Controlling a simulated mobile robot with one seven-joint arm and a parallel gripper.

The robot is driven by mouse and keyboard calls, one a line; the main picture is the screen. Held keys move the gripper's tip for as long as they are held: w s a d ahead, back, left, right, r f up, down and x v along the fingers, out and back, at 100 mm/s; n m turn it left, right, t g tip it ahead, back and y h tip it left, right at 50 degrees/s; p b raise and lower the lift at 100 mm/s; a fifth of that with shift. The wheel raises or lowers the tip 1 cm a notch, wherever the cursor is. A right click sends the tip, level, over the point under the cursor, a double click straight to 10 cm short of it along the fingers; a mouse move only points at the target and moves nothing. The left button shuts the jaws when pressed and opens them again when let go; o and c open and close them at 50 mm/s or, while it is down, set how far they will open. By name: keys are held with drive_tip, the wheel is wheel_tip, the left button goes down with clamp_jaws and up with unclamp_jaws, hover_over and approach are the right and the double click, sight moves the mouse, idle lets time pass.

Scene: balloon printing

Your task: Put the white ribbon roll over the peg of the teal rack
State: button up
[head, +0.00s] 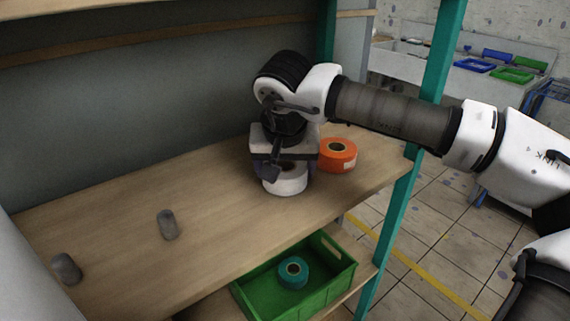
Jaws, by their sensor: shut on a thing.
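The white ribbon roll (285,183) is at the right part of the wooden shelf of the teal rack (397,215). My gripper (283,164) points down and is shut on the roll from above, covering its top and centre hole. I cannot tell whether the roll touches the shelf or hangs just above it. Two short grey peg-like cylinders stand on the shelf to the left, one near the middle (168,225) and one at the far left (66,269). Both are bare. I cannot tell whether a peg is under the white roll.
An orange roll (338,155) sits on the shelf just right of the white roll. A green crate (340,283) with a teal roll (293,272) in it is below the shelf's front edge. The shelf between the white roll and the middle cylinder is clear.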

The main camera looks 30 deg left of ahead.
drive_tip(key=shift+f, duration=0.1)
drive_tip(key=shift+f, duration=0.15)
drive_tip(key=o, duration=1)
drive_tip(key=shift+o, duration=0.2)
